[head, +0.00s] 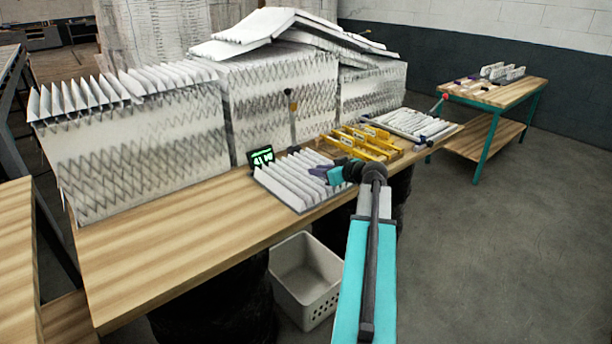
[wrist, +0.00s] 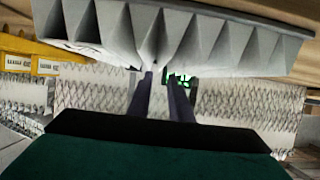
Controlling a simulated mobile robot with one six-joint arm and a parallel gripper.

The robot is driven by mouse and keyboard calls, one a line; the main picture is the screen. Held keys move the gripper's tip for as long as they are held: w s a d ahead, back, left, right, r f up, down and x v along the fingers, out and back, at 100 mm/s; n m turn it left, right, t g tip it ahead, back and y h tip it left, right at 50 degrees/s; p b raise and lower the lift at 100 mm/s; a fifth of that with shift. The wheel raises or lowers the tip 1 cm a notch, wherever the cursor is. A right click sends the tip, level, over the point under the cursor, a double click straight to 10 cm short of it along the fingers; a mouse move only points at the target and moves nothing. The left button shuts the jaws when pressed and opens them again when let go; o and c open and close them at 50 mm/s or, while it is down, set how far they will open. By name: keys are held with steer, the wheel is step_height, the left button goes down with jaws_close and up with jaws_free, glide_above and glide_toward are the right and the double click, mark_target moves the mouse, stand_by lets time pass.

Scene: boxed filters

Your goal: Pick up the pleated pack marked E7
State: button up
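A white pleated pack (head: 290,183) lies on the wooden table beside a small green-lit display. My gripper (head: 328,172) is at this pack's right end, over its edge. In the wrist view, a grey-white pleated pack (wrist: 215,38) spans the top, close ahead of my gripper (wrist: 160,74). The two dark fingers are apart, with a gap between them, and their tips are near the pack's folds. I cannot tell whether they touch it. A second white pleated pack (head: 408,124) lies farther right on the table. No E7 mark is readable on any pack.
The green-lit display (head: 262,156) stands behind the near pack; its text is unclear. A yellow rack (head: 365,140) sits between the packs. Large white mesh-patterned blocks (head: 140,140) line the table's back. A white bin (head: 303,280) stands below. The table's front left (head: 150,260) is bare.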

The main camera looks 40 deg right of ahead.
mark_target(305, 171)
steer(key=shift+w, duration=0.1)
steer(key=p+x, duration=0.2)
steer(key=x, duration=0.2)
steer(key=shift+a, duration=0.1)
steer(key=shift+w+f, duration=0.35)
jaws_close()
